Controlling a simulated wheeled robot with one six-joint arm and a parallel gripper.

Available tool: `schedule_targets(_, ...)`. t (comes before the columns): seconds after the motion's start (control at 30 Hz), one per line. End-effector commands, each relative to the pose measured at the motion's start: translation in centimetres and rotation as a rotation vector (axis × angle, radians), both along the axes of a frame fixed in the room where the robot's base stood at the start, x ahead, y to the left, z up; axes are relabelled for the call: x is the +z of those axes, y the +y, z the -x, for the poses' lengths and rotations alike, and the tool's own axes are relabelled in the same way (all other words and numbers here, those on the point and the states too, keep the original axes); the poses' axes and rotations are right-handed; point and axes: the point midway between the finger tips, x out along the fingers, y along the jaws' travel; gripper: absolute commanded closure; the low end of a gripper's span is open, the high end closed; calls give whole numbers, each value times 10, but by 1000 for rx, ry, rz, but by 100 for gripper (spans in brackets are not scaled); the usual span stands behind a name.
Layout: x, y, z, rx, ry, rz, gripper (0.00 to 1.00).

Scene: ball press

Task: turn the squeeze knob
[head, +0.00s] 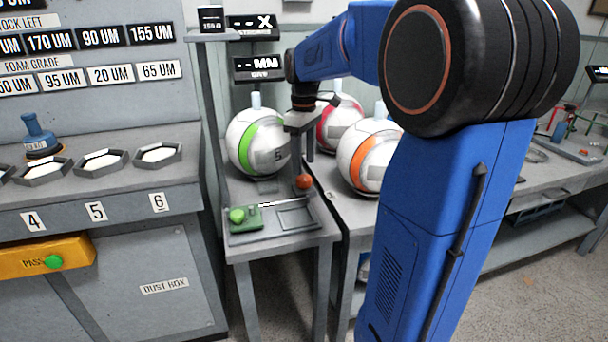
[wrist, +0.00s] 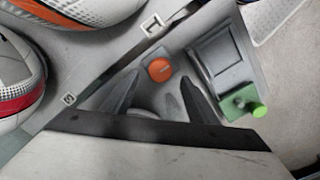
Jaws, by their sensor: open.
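A round orange-red knob (head: 303,181) stands at the back right of a small grey stand, under my gripper (head: 303,163). No label on it is readable, so I cannot confirm that it is the squeeze knob. In the wrist view the orange knob (wrist: 159,70) appears just beyond and between the fingertips of my gripper (wrist: 158,80). The fingers are spread and empty, and I see no contact with the knob. A green knob (head: 237,215) sits on a green block at the front left; it also shows in the wrist view (wrist: 259,110).
A shallow grey tray (head: 297,216) lies beside the green block. White balls with green (head: 250,143), red (head: 340,122) and orange (head: 368,157) bands stand behind and to the right. A counter with hexagonal trays (head: 101,163) is at left. My blue arm hides part of the right side.

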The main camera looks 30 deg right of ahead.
Motion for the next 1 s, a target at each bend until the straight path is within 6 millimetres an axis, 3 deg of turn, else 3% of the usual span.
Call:
schedule_targets(0.3, -43, 0, 0, 0, 1, 0, 47)
schedule_targets(0.73, -52, 0, 0, 0, 0, 0, 47)
schedule_targets(0.77, -52, 0, 0, 0, 0, 0, 49)
schedule_targets(0.93, -52, 0, 0, 0, 0, 0, 88)
schedule_targets(1.0, -52, 0, 0, 0, 0, 0, 88)
